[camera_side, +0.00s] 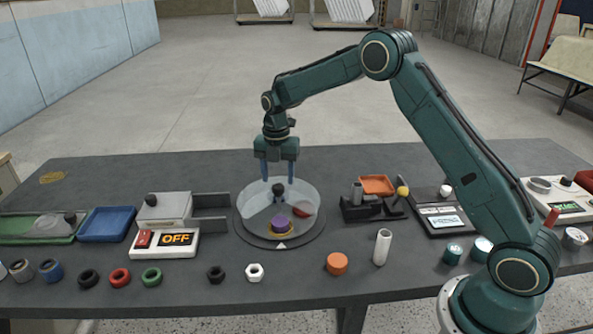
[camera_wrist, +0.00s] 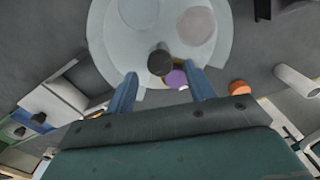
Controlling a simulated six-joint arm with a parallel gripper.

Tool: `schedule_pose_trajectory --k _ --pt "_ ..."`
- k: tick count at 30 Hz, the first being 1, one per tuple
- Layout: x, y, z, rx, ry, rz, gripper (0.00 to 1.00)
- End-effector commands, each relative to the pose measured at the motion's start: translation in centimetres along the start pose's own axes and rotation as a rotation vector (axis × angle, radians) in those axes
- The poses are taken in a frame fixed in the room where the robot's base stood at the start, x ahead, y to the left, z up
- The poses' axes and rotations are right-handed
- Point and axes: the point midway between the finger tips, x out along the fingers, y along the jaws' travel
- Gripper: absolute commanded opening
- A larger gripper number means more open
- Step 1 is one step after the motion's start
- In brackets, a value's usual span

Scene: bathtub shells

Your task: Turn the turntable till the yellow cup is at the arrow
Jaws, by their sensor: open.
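The turntable (camera_side: 244,229) is a dark round plate under a clear, pale cover on the grey table. A black knob (camera_side: 278,189) stands up at its middle; the knob also shows in the wrist view (camera_wrist: 160,62). A purple piece (camera_side: 279,222) with a yellow rim (camera_side: 279,233) below it sits at the front, close to the white arrow (camera_side: 281,245). Whether the yellow part is the yellow cup is unclear. A reddish piece (camera_side: 302,209) shows through the cover on the right. My gripper (camera_side: 277,180) is open, pointing down, its blue fingers on either side of the knob.
A grey box with a slotted bracket (camera_side: 210,205) and an OFF display (camera_side: 176,239) stand left of the turntable. Black blocks (camera_side: 365,208) and an orange tray (camera_side: 377,185) stand right. Several nuts, an orange cylinder (camera_side: 337,263) and a white tube (camera_side: 382,247) line the front.

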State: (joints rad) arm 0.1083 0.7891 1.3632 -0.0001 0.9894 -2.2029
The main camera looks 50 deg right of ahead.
Motion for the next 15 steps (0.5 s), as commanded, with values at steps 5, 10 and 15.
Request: schedule_pose_trajectory --k 5,10,15 --pt "-3.0 0.1 0.0 0.0 -0.002 0.003 0.53" --pt "-5.9 0.1 0.0 0.0 -0.002 0.004 0.53" --pt "-8.6 0.1 0.0 -0.001 -0.003 0.004 0.53"
